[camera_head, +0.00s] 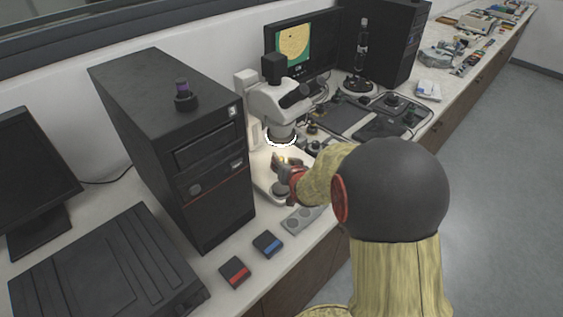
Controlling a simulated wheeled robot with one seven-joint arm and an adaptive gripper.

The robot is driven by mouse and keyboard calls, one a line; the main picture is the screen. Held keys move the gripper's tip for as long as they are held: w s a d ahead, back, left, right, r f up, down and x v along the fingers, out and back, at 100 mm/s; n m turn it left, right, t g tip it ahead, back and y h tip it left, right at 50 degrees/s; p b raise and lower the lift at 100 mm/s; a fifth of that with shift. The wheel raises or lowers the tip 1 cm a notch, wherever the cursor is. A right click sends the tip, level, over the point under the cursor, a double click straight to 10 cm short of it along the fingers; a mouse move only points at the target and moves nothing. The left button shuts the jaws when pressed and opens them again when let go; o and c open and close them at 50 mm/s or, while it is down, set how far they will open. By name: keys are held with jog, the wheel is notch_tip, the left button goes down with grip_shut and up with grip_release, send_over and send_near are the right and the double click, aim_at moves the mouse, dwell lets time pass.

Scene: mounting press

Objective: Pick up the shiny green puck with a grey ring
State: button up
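My gripper (279,161) is at the lit base of a white microscope (276,104), just under its ring light. Its fingers are small in this view and a bright yellowish spot shows at them; I cannot tell whether they hold anything. A dark round puck (280,189) lies on the microscope base, just below the gripper. I cannot make out a grey ring or a green shine on it. Small dark pieces, some greenish, stand right of the microscope (313,129) and on the black trays (409,117), too small to identify.
A black computer tower (184,150) stands close left of the microscope. A grey plate with round wells (304,219) and two small blocks, blue-marked (268,244) and red-marked (235,272), lie near the front edge. A monitor (303,48) stands behind.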

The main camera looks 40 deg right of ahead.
jog(key=shift+s+a+f, duration=0.1)
jog(key=shift+a+f, duration=0.1)
jog(key=shift+f, duration=0.25)
jog(key=c, duration=0.5)
notch_tip(320, 180, up, 4)
jog(key=shift+d+p, duration=0.1)
jog(key=shift+p, duration=0.95)
jog(key=s+a+p, duration=0.1)
jog(key=s+a, duration=0.1)
jog(key=s, duration=0.3)
jog(key=s+a+p, duration=0.1)
jog(key=s+a, duration=0.1)
jog(key=s, duration=0.3)
jog(key=s+a+p, duration=0.2)
jog(key=s, duration=0.4)
jog(key=shift+r, duration=0.1)
jog(key=shift+s+a, duration=0.25)
jog(key=shift+s, duration=0.05)
